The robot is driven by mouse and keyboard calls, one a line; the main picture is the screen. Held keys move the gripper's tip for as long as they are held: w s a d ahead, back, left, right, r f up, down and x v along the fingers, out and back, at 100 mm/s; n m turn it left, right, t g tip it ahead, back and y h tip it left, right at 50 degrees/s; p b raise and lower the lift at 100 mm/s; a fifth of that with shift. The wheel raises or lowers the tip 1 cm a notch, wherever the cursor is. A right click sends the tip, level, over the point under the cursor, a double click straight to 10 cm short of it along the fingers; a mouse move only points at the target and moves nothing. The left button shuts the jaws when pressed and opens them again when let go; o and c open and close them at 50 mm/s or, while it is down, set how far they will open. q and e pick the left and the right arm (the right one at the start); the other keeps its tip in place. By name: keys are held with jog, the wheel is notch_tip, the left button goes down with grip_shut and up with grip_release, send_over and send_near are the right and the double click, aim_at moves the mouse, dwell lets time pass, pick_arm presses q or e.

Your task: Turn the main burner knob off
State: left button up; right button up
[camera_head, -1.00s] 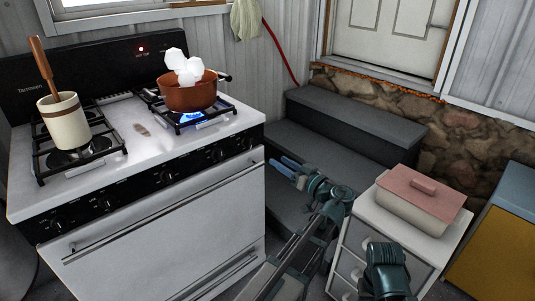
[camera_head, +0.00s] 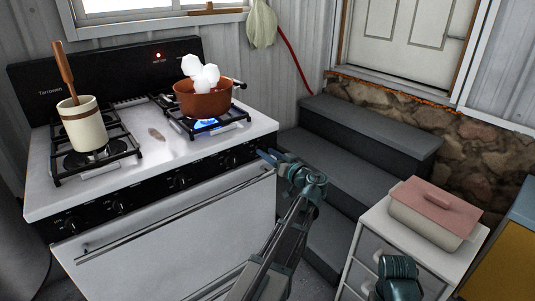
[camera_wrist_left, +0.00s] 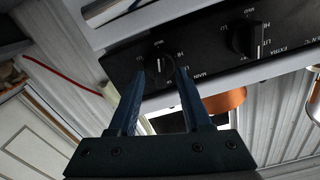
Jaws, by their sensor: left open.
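The stove's black front panel carries a row of black knobs. In the left wrist view, one knob (camera_wrist_left: 158,62) lies just beyond and between the fingertips of my left gripper (camera_wrist_left: 161,72), and a second knob (camera_wrist_left: 244,40) sits to its right. The printed labels are only partly legible. In the head view, my left gripper (camera_head: 268,156) is open at the right end of the panel, close to its front. Another knob (camera_head: 230,161) shows left of it. A blue flame (camera_head: 205,124) burns under the copper pot (camera_head: 203,101).
A cream crock (camera_head: 84,126) with a wooden handle stands on the left burner. Grey steps (camera_head: 365,135) rise right of the stove. A white drawer cabinet (camera_head: 385,235) with a pink-lidded dish (camera_head: 436,208) stands at right. The oven handle (camera_head: 170,215) runs below the knobs.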

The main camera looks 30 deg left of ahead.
pick_arm(q)
jog(key=shift+w+a, duration=0.1)
jog(key=shift+a, duration=0.2)
grip_shut()
dwell(0.5)
